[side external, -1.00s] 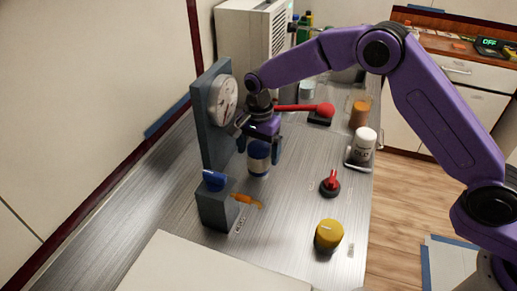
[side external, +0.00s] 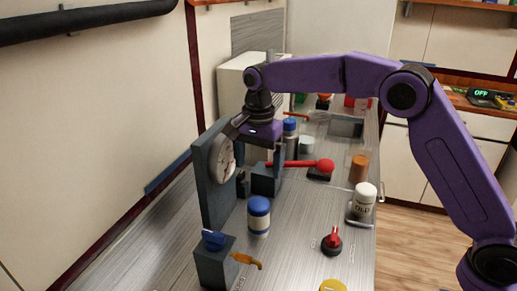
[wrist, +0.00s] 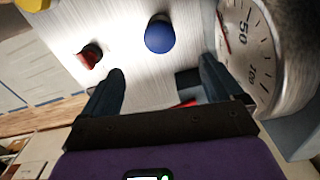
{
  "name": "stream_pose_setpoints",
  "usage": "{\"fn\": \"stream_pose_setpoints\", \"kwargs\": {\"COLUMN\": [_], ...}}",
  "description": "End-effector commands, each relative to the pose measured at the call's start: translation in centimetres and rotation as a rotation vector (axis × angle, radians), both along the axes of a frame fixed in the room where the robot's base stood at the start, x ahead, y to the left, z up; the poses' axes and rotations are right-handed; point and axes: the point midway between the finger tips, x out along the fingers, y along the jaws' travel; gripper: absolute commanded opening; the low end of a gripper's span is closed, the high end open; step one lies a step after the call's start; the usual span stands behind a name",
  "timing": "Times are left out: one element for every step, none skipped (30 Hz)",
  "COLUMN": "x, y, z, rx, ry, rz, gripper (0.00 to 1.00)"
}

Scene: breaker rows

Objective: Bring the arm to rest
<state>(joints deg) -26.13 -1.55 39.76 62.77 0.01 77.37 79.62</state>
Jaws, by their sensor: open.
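My gripper (side external: 260,172) is open and empty, pointing down above the metal bench (side external: 305,222). Its two spread fingers also show in the wrist view (wrist: 161,68). A white jar (side external: 258,219) with a blue lid stands upright on the bench, below my gripper and apart from it. In the wrist view the blue lid (wrist: 160,37) lies beyond the fingertips, between their lines. My arm reaches in from the right, its wrist above the bench.
A dark upright panel with a round gauge (side external: 221,158) stands close left of my gripper. A blue-knobbed block with an orange lever (side external: 246,261), a red knob (side external: 332,241), a red-ended lever (side external: 324,166), a white bottle (side external: 364,198) and an orange cylinder (side external: 359,168) stand around.

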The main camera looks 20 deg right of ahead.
Motion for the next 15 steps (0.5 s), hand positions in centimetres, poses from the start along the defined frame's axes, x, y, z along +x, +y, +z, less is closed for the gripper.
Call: {"fn": "stream_pose_setpoints", "kwargs": {"x": [0.0, 0.1, 0.1, 0.1, 0.0, 0.0, 0.0, 0.0, 0.0, 0.0, 0.0, 0.0, 0.0, 0.0, -0.1], "y": [0.0, 0.0, 0.0, 0.0, 0.0, 0.0, 0.0, 0.0, 0.0, 0.0, 0.0, 0.0, 0.0, 0.0, 0.0], "z": [0.9, 1.3, 1.8, 2.1, 2.4, 2.7, 2.9, 3.1, 3.2, 3.3, 3.4, 3.4, 3.4, 3.4, 3.5], "rx": [0.002, 0.001, 0.001, 0.001, 0.001, 0.001, 0.001, 0.000, -0.001, 0.000, 0.000, 0.000, 0.000, 0.000, -0.001], "ry": [-0.002, -0.003, -0.002, -0.002, -0.001, -0.002, -0.001, 0.000, 0.001, 0.000, 0.000, 0.000, 0.000, 0.000, 0.001], "rz": [0.000, 0.000, 0.000, 0.000, 0.000, 0.000, 0.000, 0.000, 0.000, 0.000, 0.000, 0.000, 0.000, 0.000, 0.003], "gripper": [0.93, 0.93, 0.93, 0.93, 0.93, 0.93, 0.93, 0.93, 0.93, 0.93, 0.93, 0.93, 0.93, 0.93, 0.93]}}
